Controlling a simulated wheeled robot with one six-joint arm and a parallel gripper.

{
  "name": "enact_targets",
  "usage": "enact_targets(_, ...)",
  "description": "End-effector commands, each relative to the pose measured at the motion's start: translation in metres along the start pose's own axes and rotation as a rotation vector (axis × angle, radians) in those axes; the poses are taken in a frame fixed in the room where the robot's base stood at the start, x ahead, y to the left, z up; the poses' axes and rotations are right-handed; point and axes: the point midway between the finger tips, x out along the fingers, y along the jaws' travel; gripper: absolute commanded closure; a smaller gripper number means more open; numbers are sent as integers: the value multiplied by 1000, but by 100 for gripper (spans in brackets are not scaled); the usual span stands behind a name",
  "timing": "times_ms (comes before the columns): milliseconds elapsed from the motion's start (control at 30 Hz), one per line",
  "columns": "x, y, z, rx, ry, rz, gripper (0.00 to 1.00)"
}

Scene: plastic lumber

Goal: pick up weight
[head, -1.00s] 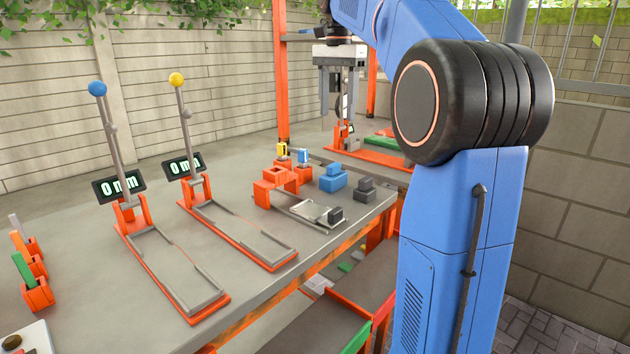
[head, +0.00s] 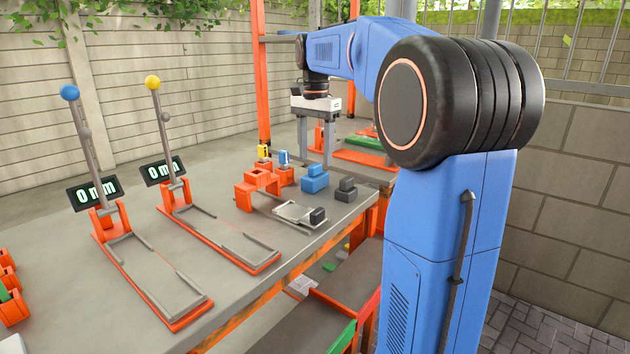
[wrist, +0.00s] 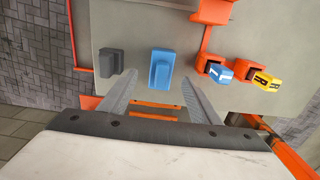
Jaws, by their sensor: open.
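A blue block with a raised grip (head: 315,178) stands near the table's far right corner. It also shows in the wrist view (wrist: 161,70). A similar dark grey block (head: 346,190) stands to its right, and to its left in the wrist view (wrist: 118,60). Which one is the weight is not marked. A smaller dark block (head: 317,216) sits at the end of a flat metal plate. My gripper (head: 316,158) is open and empty, above and behind the blue block. In the wrist view its fingers (wrist: 159,80) point to either side of the blue block, apparently without touching it.
An orange stand (head: 258,182) is left of the blocks, with small blue (head: 284,158) and yellow (head: 263,152) pieces behind it. The table's edge (head: 290,265) runs close by the blocks.

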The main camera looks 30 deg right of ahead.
Motion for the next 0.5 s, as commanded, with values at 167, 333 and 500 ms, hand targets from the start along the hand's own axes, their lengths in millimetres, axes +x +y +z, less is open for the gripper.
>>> enact_targets(167, 19, -2, -2, 0, -2, 2, 43)
enact_targets(333, 41, -3, -2, 0, -2, 2, 43)
enact_targets(500, 51, -3, -3, 0, -1, 1, 43)
